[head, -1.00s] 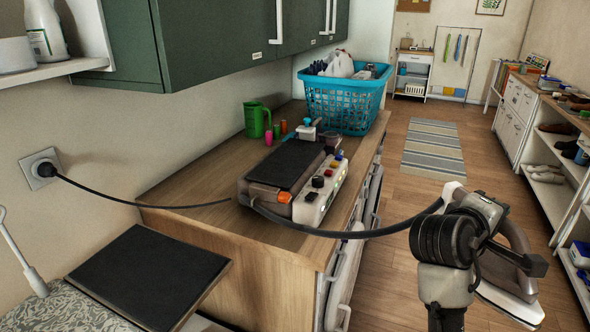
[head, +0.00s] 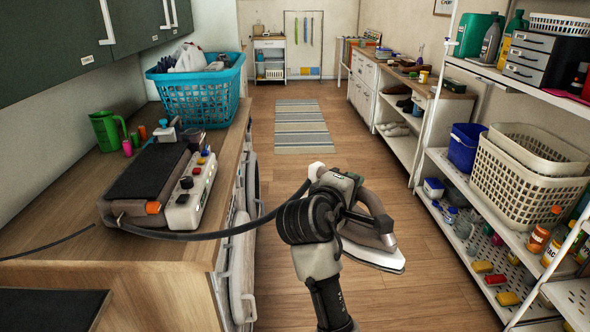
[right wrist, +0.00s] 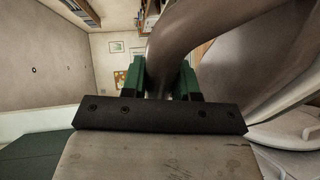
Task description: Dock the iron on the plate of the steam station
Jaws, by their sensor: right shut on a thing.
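My right gripper (head: 352,195) is shut on the handle of the iron (head: 372,252) and holds it over the aisle, right of the counter. In the right wrist view, the green fingers (right wrist: 162,82) clasp the grey, curved iron handle (right wrist: 185,35). The iron's pale soleplate faces down, slightly tilted. The steam station (head: 190,203) stands on the wooden counter at the left, with coloured buttons and a knob. Its dark, flat plate (head: 148,172) is bare. A dark hose (head: 225,232) runs from the station to the iron. My left gripper is not in view.
A blue laundry basket (head: 200,100), a green jug (head: 106,131) and small coloured bottles stand behind the station on the counter (head: 60,205). Shelves with cream baskets (head: 520,185) line the right side. The floor aisle (head: 440,270) between is clear.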

